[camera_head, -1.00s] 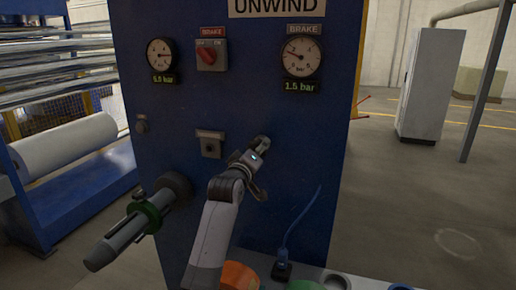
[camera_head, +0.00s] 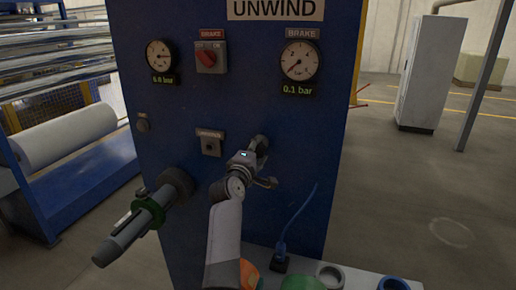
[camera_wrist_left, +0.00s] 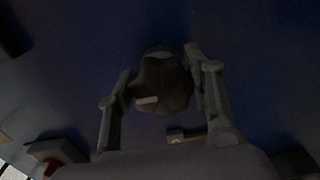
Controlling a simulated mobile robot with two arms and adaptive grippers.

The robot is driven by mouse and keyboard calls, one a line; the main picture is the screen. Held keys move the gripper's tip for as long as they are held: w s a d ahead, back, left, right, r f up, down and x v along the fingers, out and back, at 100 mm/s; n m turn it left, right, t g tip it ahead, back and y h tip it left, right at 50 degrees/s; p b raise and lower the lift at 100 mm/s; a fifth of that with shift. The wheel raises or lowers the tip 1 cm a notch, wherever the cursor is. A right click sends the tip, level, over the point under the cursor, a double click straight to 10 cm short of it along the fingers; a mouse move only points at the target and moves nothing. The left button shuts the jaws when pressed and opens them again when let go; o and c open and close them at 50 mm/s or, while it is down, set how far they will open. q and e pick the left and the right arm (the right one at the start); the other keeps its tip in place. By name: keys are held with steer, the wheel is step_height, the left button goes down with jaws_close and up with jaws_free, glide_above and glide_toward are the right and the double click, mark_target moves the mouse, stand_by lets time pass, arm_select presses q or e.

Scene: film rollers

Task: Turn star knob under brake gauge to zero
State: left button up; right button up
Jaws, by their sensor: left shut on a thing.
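The brake gauge (camera_head: 301,61) is at the upper right of the blue panel (camera_head: 250,110), and its display (camera_head: 298,90) reads 0.1 bar. My left gripper (camera_head: 258,150) is at the panel below the gauge, a little to its left. In the left wrist view the dark star knob (camera_wrist_left: 163,84) sits between both fingers of my left gripper (camera_wrist_left: 160,88), which is shut on it. A light mark shows on the knob's face. In the head view the gripper mostly hides the knob. My right gripper is not in view.
A second gauge (camera_head: 160,55) and a red brake switch (camera_head: 206,57) are at the panel's upper left. A shaft with a green ring (camera_head: 140,222) sticks out at lower left.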

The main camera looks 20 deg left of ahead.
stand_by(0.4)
arm_select(q)
steer(key=o, duration=1.2)
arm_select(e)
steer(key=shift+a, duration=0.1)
